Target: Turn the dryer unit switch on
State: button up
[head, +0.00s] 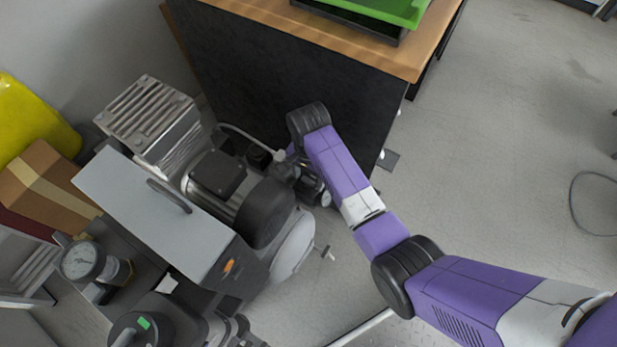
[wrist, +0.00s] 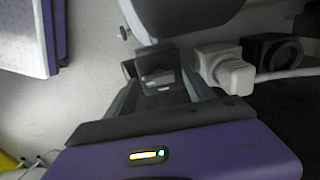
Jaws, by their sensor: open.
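A grey box with a black handle (head: 160,215), which looks like the dryer unit, sits on the compressor assembly in the head view. A small orange patch (head: 229,266) on its lower right end may be the switch; I cannot tell its position. My gripper (wrist: 158,78) is open in the wrist view, with dark fingers beyond the purple palm. In the head view the gripper is partly hidden behind my purple arm, beside the motor (head: 218,175) and right of the grey box, apart from the orange patch.
A rounded dark body (wrist: 185,15) is close beyond my fingers, and a white fitting (wrist: 232,74) is to their right. A black-sided wooden-topped cabinet (head: 260,75) stands behind the compressor. A pressure gauge (head: 82,262) is at left. The floor (head: 500,150) at right is mostly clear.

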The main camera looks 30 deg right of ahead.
jog(key=shift+f, duration=0.1)
grip_shut()
jog(key=shift+n+p, duration=0.3)
jog(key=shift+p, duration=0.1)
jog(key=n+p, duration=0.2)
jog(key=shift+r+n+p, duration=0.25)
jog(key=shift+n+p, duration=0.05)
jog(key=shift+p, duration=0.1)
jog(key=n+p, duration=0.3)
jog(key=n, duration=0.2)
jog(key=n+p, duration=0.2)
jog(key=n, duration=0.3)
jog(key=shift+f+n, duration=0.1)
jog(key=shift+n, duration=0.3)
jog(key=shift+f+n+p, duration=0.1)
jog(key=shift+n+p, duration=0.6)
jog(key=shift+n, duration=1.2)
